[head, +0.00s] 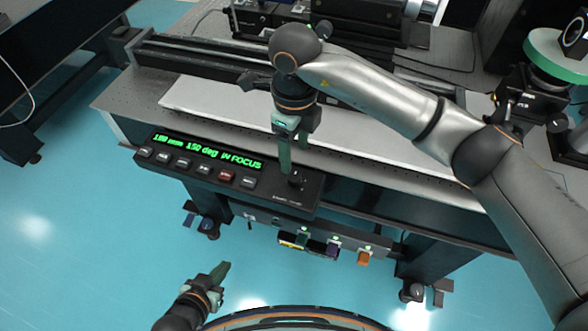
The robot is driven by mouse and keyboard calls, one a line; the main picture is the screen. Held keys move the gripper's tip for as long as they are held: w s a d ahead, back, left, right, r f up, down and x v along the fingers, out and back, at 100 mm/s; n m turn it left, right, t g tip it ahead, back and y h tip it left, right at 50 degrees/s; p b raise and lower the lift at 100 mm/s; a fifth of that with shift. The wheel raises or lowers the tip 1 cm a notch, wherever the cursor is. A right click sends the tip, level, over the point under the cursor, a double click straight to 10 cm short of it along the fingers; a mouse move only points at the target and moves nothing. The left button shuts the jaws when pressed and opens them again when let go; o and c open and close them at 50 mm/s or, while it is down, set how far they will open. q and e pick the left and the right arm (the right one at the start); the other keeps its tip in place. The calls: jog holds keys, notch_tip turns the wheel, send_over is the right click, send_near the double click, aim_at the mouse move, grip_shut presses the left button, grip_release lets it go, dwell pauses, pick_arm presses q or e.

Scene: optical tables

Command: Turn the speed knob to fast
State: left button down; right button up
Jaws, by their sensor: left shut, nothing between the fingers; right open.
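A black control panel (235,187) sits along the near edge of the optical table, with a lit green text display (207,151) and a row of small buttons. A small dark knob (296,180) stands at the panel's right end; its pointer and setting are too small to read. My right gripper (290,165) points down directly at the knob, its green fingers open. One finger partly overlaps the knob, and I cannot tell whether they touch. My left gripper (220,272) is shut and empty, low in front of the table, well away from the panel.
A long pale plate (215,105) lies on the optical table (125,100) behind the panel. Dark rails and instruments stand at the back. Several coloured small parts hang below the table edge, including an orange one (364,258). Blue floor (90,240) is clear at left.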

aim_at(294, 176)
notch_tip(294, 176, down, 8)
jog(key=shift+f+p, duration=0.1)
jog(key=shift+p, duration=0.3)
grip_shut()
dwell(0.4)
